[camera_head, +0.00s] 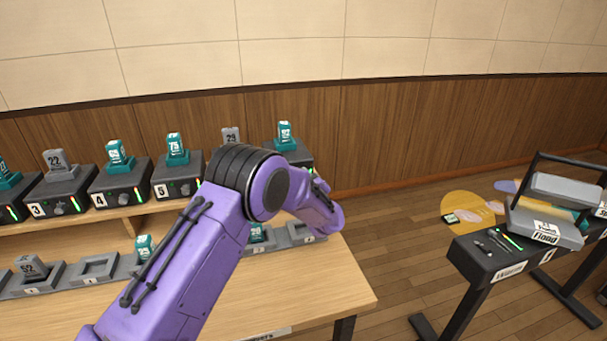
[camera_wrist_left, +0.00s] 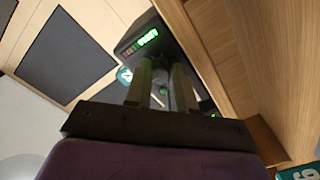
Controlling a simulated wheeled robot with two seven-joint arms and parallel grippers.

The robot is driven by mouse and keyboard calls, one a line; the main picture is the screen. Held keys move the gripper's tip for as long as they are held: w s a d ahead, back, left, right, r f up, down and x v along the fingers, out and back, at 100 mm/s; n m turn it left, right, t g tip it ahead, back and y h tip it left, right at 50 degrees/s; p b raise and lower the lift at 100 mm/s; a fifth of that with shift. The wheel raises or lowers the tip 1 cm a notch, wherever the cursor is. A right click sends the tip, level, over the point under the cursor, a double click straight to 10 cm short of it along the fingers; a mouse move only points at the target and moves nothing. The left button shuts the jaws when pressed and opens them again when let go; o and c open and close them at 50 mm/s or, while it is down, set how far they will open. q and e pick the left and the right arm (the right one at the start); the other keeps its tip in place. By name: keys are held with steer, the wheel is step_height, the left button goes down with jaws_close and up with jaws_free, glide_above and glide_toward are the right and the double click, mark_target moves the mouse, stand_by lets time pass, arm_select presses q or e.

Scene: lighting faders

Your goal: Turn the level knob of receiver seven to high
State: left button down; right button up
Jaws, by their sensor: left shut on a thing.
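The rightmost receiver (camera_head: 299,156) stands at the end of the upper shelf row in the head view, with a teal pack on top. Its number and knob are hidden there behind my purple left arm. In the left wrist view a dark receiver (camera_wrist_left: 143,42) with a green lit display is close in front of my left gripper (camera_wrist_left: 161,68). The two fingers are shut on its grey level knob (camera_wrist_left: 158,76), which shows only partly between them. I cannot read the receiver's number or the knob's setting. My right gripper is not in view.
Receivers marked 3 (camera_head: 60,195), 4 (camera_head: 120,184) and 5 (camera_head: 178,178) stand to the left on the shelf. A lower row of grey holders (camera_head: 95,268) runs along the wooden table (camera_head: 330,285). A black stand (camera_head: 500,262) is at right, with open floor between.

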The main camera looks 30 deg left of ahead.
arm_select(q)
steer(key=m+p, duration=0.2)
steer(key=m, duration=1.1)
steer(key=m+p, duration=0.3)
steer(key=m, duration=1)
steer(key=shift+s+f+m, duration=0.15)
steer(key=shift+s+m, duration=0.05)
steer(key=shift+m, duration=0.2)
steer(key=c, duration=1)
jaws_free()
steer(key=shift+o, duration=0.2)
steer(key=shift+r, duration=0.2)
